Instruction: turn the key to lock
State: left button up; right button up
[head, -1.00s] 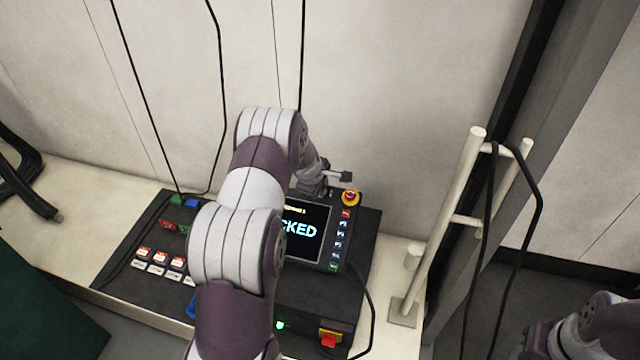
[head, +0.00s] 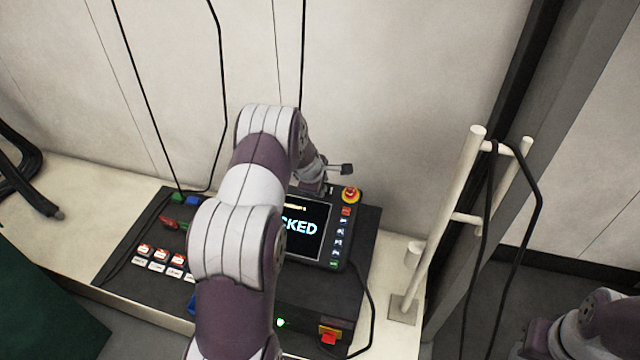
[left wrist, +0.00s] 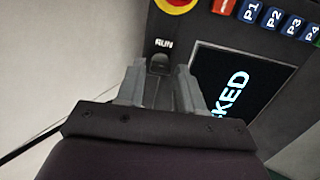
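The teach pendant (head: 340,262) lies on a dark control box, its screen (head: 306,232) ending in "CKED"; my left arm hides the start of the word. In the left wrist view, the dark key switch (left wrist: 160,50) sits beside the word "RUN", between the pendant's red-and-yellow stop button and its screen (left wrist: 238,88). My left gripper (left wrist: 160,88) has its two grey fingers apart, with the switch just beyond and between their tips. I cannot tell whether they touch a key. My right gripper is out of view.
The stop button (head: 351,194) stands close to my left gripper. The control box (head: 125,250) carries several buttons and switches on a pale bench (head: 80,205). A white rack (head: 440,235) with a hanging cable stands at the right. The wall is close behind.

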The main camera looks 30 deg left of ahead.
pick_arm(q)
jog(key=shift+o, duration=0.6)
jog(key=shift+r, duration=0.1)
jog(key=shift+s+r, duration=0.15)
jog(key=shift+r, duration=0.25)
jog(key=p+v, duration=0.2)
jog(key=v, duration=0.9)
jog(key=shift+s+r, duration=0.25)
jog(key=shift+s, duration=0.05)
